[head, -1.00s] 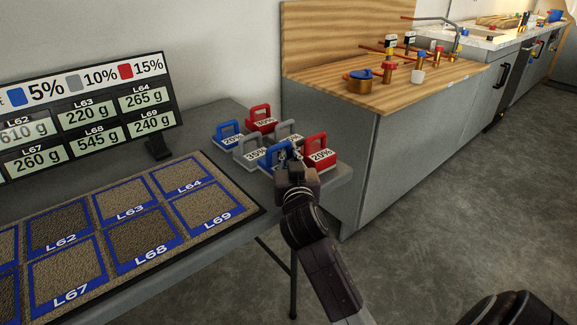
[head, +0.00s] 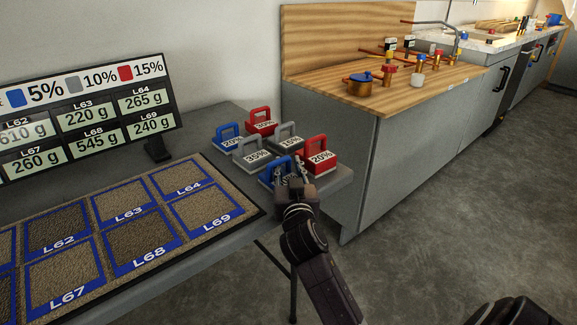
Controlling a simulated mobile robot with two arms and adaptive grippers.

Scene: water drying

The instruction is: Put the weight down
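Several weights with loop handles stand close together at the right end of the grey table. A red 20% weight (head: 320,157) stands just behind the fingers.
Grey 35% weight (head: 252,153), another grey weight (head: 289,139), blue 20% weight (head: 229,137) and rear red weight (head: 262,121) crowd the spot. The display board (head: 85,112) and labelled mat (head: 140,212) lie left. A wood-topped counter (head: 430,82) stands right.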

